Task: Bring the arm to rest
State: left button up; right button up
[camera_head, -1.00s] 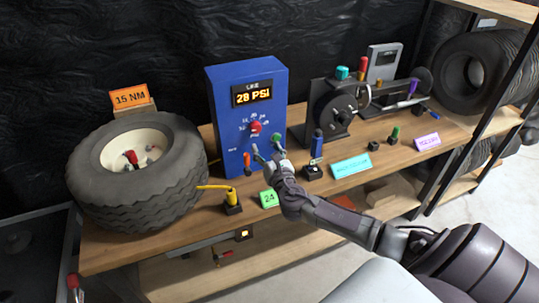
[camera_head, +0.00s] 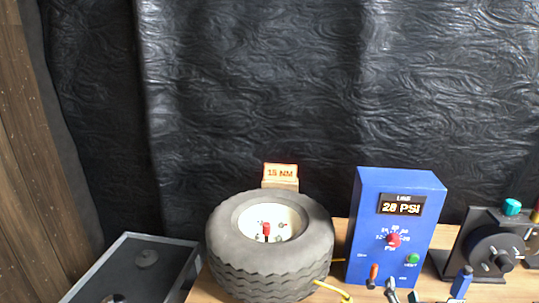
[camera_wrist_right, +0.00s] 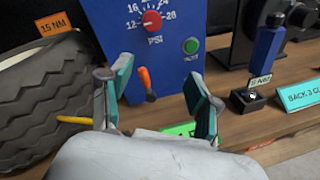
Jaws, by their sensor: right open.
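My right gripper (camera_head: 402,292) shows only as fingertips at the bottom edge of the head view, in front of the blue pressure box (camera_head: 397,225). In the right wrist view my right gripper (camera_wrist_right: 157,88) is open and empty, its two teal-padded fingers apart. Between and beyond them are the blue box's lower face (camera_wrist_right: 165,60) and a small orange-handled lever (camera_wrist_right: 146,82). The fingers look apart from the red dial (camera_wrist_right: 152,20) and the green button (camera_wrist_right: 190,46). The rest of the right arm is out of the head view. My left gripper is not in view.
A tyre (camera_head: 270,265) lies on the bench left of the box, with a "15 NM" sign (camera_head: 281,172) behind it. A dark wheel device (camera_head: 492,250) and a blue-handled tool (camera_wrist_right: 266,55) stand to the right. A grey-rimmed tray (camera_head: 130,265) is at lower left.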

jog(key=s+a+f+m+g+y, duration=0.2)
jog(key=s+a+f+m+g, duration=0.15)
jog(key=s+a+m, duration=0.4)
jog(key=s+a+f+m+g+y, duration=0.2)
jog(key=s+a+m+g, duration=0.25)
jog(key=s+m, duration=0.6)
jog(key=s+a+f+m+g+y, duration=0.2)
jog(key=s+a+m+g+y, duration=0.25)
jog(key=s, duration=0.65)
notch_tip(320, 180, down, 28)
jog(key=s+f+m+h, duration=0.1)
jog(key=s+m+h, duration=0.1)
jog(key=s+d+f+g, duration=0.2)
jog(key=s+f, duration=1.2)
jog(key=s, duration=0.1)
jog(key=shift+s+d+n, duration=0.25)
jog(key=shift+s+n, duration=0.1)
